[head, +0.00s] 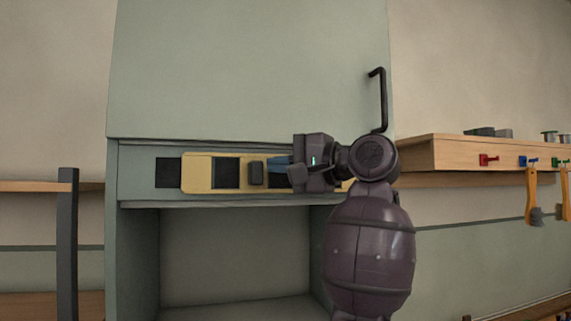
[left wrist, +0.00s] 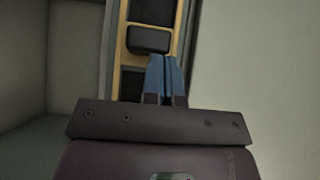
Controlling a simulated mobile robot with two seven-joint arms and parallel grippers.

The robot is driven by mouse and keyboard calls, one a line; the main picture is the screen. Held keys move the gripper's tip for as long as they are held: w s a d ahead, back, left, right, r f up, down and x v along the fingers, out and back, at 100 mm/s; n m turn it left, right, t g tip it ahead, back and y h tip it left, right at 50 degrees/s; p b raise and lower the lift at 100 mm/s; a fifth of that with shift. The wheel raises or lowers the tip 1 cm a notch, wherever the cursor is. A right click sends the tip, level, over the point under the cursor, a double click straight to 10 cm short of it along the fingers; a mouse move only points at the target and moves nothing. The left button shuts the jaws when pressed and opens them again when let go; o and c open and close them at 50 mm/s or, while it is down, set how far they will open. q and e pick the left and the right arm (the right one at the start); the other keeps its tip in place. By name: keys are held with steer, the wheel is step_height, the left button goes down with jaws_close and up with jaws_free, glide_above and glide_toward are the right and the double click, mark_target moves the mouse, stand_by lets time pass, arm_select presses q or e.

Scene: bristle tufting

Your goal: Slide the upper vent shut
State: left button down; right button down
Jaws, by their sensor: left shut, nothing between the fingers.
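The upper vent is a yellow sliding plate (head: 198,173) in a band across the grey-green cabinet. Dark square openings (head: 227,173) show in it, and another dark square (head: 168,172) lies left of its end. A dark block-shaped knob (head: 256,173) sticks out of the plate; it also shows in the left wrist view (left wrist: 148,40). My left gripper (head: 272,164) is shut and empty, its blue fingertips (left wrist: 164,64) just right of the knob. I cannot tell whether they touch it. The gripper and arm hide the plate's right part. My right gripper is out of view.
Below the vent is an open cabinet bay (head: 235,255). A black bar handle (head: 380,100) is on the panel above, right of the vent. A wooden shelf (head: 420,153) with colored hooks is at right. A dark post (head: 67,240) stands at left.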

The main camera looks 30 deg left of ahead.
mark_target(253, 166)
arm_select(q)
steer(key=s+a+b, duration=0.2)
steer(key=s+a, duration=0.1)
steer(key=shift+s+f+b, duration=0.15)
steer(key=shift+s+b, duration=0.15)
steer(key=shift+s+a, duration=0.3)
steer(key=shift+s, duration=0.05)
steer(key=shift+d, duration=0.1)
